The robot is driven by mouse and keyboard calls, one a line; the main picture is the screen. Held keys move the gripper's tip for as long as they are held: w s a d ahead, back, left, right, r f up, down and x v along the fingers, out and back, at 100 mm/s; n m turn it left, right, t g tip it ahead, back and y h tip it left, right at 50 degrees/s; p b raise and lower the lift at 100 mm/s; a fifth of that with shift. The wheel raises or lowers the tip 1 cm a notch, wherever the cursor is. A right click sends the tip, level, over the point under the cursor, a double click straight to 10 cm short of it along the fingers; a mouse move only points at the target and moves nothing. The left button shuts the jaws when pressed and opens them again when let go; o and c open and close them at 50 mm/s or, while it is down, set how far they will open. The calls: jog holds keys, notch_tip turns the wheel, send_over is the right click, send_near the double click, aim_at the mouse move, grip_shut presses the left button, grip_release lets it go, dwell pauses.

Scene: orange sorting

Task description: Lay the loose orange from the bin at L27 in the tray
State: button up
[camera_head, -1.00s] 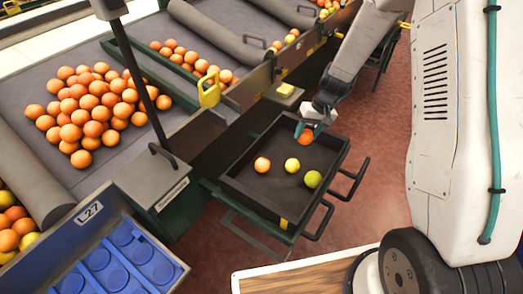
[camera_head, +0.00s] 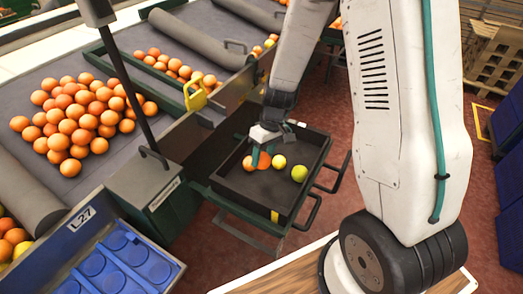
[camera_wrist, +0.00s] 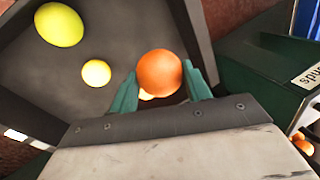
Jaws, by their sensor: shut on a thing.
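My gripper (camera_wrist: 166,92) is shut on an orange (camera_wrist: 160,72), with a teal finger on each side of it. In the head view my gripper (camera_head: 262,158) and this orange (camera_head: 264,161) are over the left part of the dark bin (camera_head: 250,202); how far above its floor is hard to tell. The blue tray (camera_head: 150,254) with round cups is at the lower left, by the L27 label (camera_head: 81,218). Its visible cups look empty.
A small yellow fruit (camera_head: 279,161) and a larger yellow-green fruit (camera_head: 299,173) lie in the bin. A grey-topped green box (camera_head: 150,190) stands between bin and tray, with a thin dark post rising by it. A heap of oranges (camera_head: 75,115) lies on the grey belt behind.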

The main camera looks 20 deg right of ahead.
jog(key=shift+f, duration=4.6)
jog(key=shift+f, duration=0.55)
jog(key=o, duration=1.6)
jog(key=shift+c, duration=0.2)
jog(key=shift+o, duration=0.4)
jog(key=shift+r, duration=4)
